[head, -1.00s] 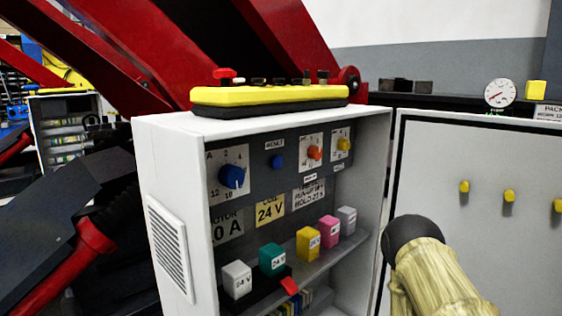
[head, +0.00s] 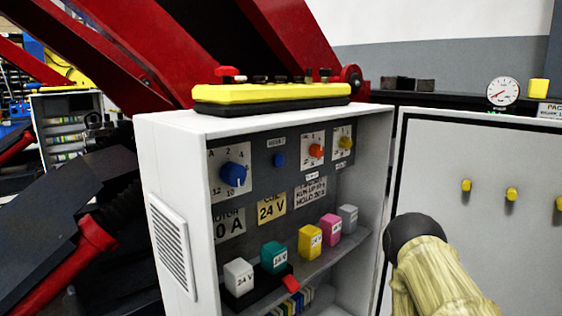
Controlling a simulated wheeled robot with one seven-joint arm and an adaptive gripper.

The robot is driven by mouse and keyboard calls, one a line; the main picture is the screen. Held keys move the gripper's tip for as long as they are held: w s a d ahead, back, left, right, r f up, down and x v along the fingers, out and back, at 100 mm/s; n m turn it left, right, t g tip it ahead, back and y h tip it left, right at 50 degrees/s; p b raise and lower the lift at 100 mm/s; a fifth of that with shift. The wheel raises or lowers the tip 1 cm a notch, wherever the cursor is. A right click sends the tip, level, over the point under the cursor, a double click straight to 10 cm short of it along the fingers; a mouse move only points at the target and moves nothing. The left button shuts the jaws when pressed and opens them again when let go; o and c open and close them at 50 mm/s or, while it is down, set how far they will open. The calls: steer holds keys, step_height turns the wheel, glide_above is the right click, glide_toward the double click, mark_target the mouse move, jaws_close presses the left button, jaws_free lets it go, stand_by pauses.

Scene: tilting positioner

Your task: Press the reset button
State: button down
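The reset button (head: 278,160) is a small round blue button on the dark upper panel inside the open grey cabinet (head: 170,170). A small white label (head: 276,142), hard to read here, sits just above it. A large blue rotary knob (head: 233,174) is to its left and an orange knob (head: 316,151) to its right. Nothing covers the button. I cannot make out my gripper. A tan, sleeve-like part with a black rounded end stands at the lower right, in front of the cabinet's right edge, probably part of my arm.
The cabinet door (head: 480,190) stands open at right. A yellow pendant (head: 270,93) with a red button lies on the cabinet top. Several coloured relay blocks, including a yellow one (head: 310,242), sit on the shelf below. Red and dark machinery (head: 70,250) crowds the left.

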steer(key=shift+r, duration=0.1)
stand_by(0.8)
step_height(320, 180, up, 6)
steer(key=p, duration=0.6)
